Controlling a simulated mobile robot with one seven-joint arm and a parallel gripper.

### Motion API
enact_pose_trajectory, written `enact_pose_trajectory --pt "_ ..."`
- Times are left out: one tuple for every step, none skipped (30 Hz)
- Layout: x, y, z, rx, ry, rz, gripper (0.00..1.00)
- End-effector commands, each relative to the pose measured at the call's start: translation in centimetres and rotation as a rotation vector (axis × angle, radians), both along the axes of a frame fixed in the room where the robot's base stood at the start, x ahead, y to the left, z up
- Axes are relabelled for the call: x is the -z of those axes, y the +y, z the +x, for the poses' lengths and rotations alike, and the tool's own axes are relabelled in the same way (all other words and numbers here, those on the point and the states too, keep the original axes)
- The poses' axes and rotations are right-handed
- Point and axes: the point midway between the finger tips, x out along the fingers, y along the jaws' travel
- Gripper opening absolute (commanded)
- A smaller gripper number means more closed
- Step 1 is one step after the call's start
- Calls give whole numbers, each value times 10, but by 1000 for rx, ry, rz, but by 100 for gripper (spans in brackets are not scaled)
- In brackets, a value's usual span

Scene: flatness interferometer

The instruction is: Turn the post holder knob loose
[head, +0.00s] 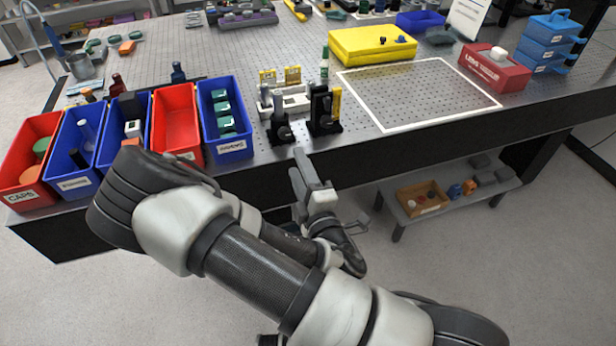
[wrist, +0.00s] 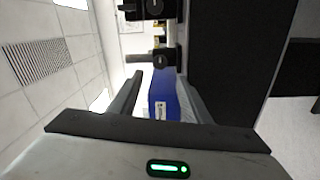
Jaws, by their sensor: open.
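Two black post holders stand near the front edge of the bench in the head view, a left one (head: 281,130) and a right one (head: 324,112). A small round knob (head: 284,133) seems to show on the front of the left holder. In the wrist view, a dark round knob (wrist: 158,61) shows beyond the fingertips, and another dark mount is at the top edge. I cannot tell which knob the task names. My gripper (head: 303,170) is open and empty, in front of and below the bench edge, apart from both holders. It also shows in the wrist view (wrist: 159,76).
A blue bin (head: 225,145) stands left of the holders, in a row with other blue and red bins. A white-outlined breadboard area (head: 420,92) on the right is bare. A yellow case (head: 370,44) lies behind. A low grey shelf (head: 450,208) stands below the bench.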

Motion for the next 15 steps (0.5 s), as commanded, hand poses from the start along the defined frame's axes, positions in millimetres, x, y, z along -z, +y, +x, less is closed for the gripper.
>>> enact_pose_trajectory --pt "-8 -4 -7 2 5 -5 43" --pt "-8 -5 -11 3 7 -5 43" --pt "-6 -8 -21 2 9 -4 43" --pt "-5 -9 -26 3 8 -4 43" --pt "-5 -11 -32 2 6 -5 43" --pt "-4 -13 -39 2 6 -6 43" --pt "-3 -14 -43 2 7 -4 43" --pt "-2 -15 -47 2 5 -3 43" --pt "-1 -16 -51 2 5 -2 43" --pt "-1 -17 -54 2 4 -3 43" --pt "0 -17 -57 1 3 -3 43" --pt "1 -18 -59 1 3 -1 43" --pt "1 -18 -61 2 2 -1 43" --pt "1 -19 -62 2 1 0 43" --pt "2 -19 -63 2 1 0 43"
